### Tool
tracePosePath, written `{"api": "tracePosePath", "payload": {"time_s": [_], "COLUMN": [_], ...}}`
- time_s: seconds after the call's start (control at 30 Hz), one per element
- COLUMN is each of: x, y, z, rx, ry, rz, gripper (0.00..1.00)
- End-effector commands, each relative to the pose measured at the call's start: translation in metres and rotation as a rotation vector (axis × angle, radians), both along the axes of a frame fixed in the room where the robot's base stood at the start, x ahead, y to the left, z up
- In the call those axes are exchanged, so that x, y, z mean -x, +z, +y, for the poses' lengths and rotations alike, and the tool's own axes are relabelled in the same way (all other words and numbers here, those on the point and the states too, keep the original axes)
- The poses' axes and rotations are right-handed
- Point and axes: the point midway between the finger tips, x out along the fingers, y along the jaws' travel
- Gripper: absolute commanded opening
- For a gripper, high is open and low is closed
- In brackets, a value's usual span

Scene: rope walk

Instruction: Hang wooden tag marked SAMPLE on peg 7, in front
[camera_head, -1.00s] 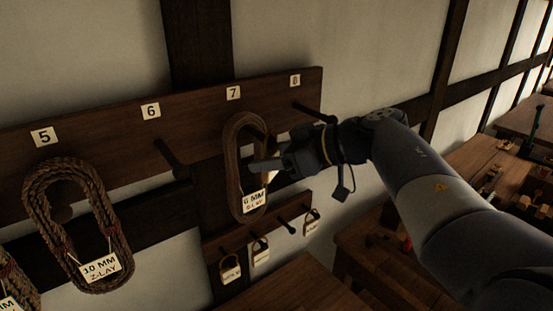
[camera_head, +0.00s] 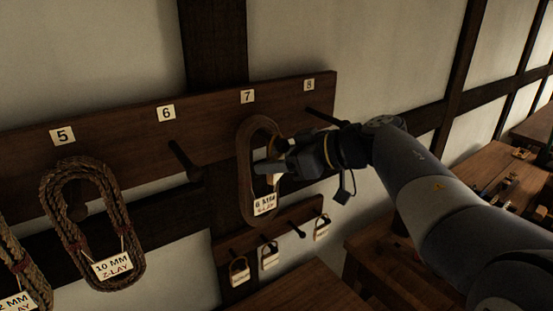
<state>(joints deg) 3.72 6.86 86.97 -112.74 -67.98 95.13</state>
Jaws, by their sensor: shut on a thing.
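My gripper (camera_head: 272,169) is shut in front of the coil on peg 7, its fingers pointing left across the coil's right side. A pale piece (camera_head: 277,182), seemingly the wooden tag, shows just below the fingers. It is mostly hidden and its marking cannot be read. Peg 7 is hidden behind my gripper and the coil, under the number plate 7 (camera_head: 247,97). A smooth brown coil (camera_head: 246,150) with a 6 MM S-LAY label (camera_head: 264,205) hangs there. I cannot tell whether the pale piece touches the peg or the coil.
Peg 6 (camera_head: 183,160) is bare. Peg 8 (camera_head: 325,115) sticks out just above my gripper. A rope coil labelled 10 MM Z-LAY (camera_head: 68,240) hangs at peg 5. A low rack (camera_head: 250,240) holds small tags (camera_head: 269,256) and one bare peg (camera_head: 297,232). A bench stands right.

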Motion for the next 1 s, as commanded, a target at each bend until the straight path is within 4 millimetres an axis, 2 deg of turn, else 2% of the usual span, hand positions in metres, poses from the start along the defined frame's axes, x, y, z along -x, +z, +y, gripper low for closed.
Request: {"api": "tracePosePath", "payload": {"time_s": [0.2, 0.23, 0.53, 0.83, 1.0], "x": [0.0, 0.0, 0.0, 0.001, 0.008], "y": [0.0, 0.0, 0.0, 0.001, 0.008], "z": [0.0, 0.0, 0.0, -0.002, -0.019], "rx": [0.0, 0.0, 0.0, 0.0, 0.0], "ry": [0.0, 0.0, 0.0, -0.001, -0.003], "rz": [0.0, 0.0, 0.0, 0.0, -0.003], "gripper": [0.28, 0.51, 0.75, 0.75, 0.75]}}
